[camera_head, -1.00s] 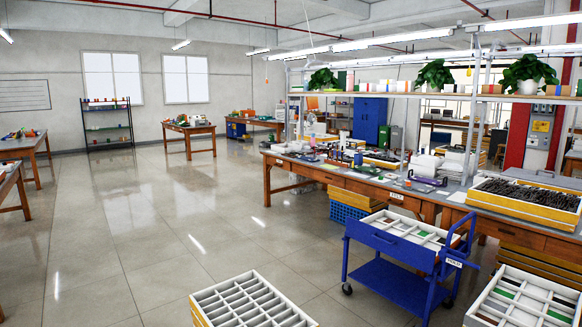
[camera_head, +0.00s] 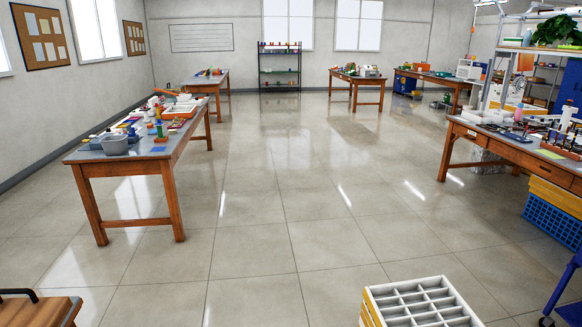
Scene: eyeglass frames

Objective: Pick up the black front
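I cannot make out a black front for eyeglasses in this view. Small items on the left workbench (camera_head: 150,148) and the right workbench (camera_head: 520,150) are too small to identify. A white compartment tray with yellow sides (camera_head: 420,281) is at the bottom edge, and its visible compartments look empty. Neither of my grippers is in view.
A wide tiled floor (camera_head: 270,240) is clear between the benches. A wooden piece with a black handle (camera_head: 35,311) is at the bottom left. Blue crates (camera_head: 553,220) and part of a blue cart (camera_head: 568,283) are at right. Farther tables (camera_head: 357,85) and a dark shelf (camera_head: 280,68) stand at the back.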

